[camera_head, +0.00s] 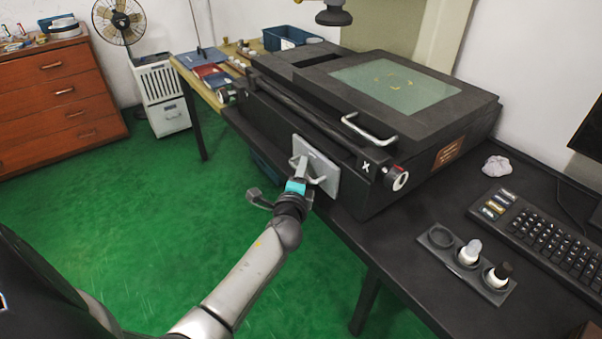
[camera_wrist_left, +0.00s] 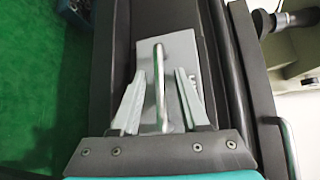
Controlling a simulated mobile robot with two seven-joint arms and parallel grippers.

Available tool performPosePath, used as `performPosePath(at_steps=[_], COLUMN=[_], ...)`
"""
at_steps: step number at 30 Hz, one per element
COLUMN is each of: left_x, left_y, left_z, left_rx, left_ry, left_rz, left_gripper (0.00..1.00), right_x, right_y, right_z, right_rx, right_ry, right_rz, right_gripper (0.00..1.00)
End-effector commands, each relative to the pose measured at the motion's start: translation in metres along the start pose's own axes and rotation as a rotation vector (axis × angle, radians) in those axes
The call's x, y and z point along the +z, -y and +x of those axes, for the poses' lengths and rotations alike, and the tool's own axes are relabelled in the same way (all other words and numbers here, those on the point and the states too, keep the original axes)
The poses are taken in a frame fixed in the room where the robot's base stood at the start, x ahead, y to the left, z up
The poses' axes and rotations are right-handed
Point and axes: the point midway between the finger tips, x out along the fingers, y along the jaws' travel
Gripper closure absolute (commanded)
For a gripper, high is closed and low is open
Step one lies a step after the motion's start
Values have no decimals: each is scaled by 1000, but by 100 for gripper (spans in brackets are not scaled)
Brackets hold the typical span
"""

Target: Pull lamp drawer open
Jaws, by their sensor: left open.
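The lamp drawer (camera_head: 325,168) shows as a light grey front plate in the side of the big black machine (camera_head: 390,110). Its bar handle (camera_head: 318,180) is partly hidden by my gripper in the head view. In the left wrist view the grey plate (camera_wrist_left: 178,50) and its silver handle (camera_wrist_left: 158,85) are plain, and the plate sits close against the dark housing. My left gripper (camera_head: 299,168) is at the drawer front. In the wrist view its fingers (camera_wrist_left: 158,100) are open, one on each side of the handle, with gaps between. My right gripper is not in view.
The machine stands on a black table (camera_head: 405,230). A holder (camera_head: 465,262) with small bottles and a keyboard (camera_head: 540,230) are at the right. A second silver handle (camera_head: 368,130) and a red-and-white knob (camera_head: 397,178) are on the machine. Green floor (camera_head: 130,220) is free at the left.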

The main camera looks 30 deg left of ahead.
Motion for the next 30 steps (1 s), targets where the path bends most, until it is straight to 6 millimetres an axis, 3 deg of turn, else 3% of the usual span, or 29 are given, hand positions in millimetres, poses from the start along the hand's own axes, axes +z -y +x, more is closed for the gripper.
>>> performPosePath(at_steps=[7, 19, 30], left_x=[0, 0, 0], left_y=[0, 0, 0], left_z=[0, 0, 0], left_rx=[0, 0, 0], left_ry=[-1, 0, 0], left_rz=[0, -1, -1], left_gripper=[56, 100, 100], right_x=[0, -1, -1], right_y=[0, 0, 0], right_z=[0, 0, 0], right_rx=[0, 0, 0], right_ry=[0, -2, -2], right_rz=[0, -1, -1], right_gripper=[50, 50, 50])
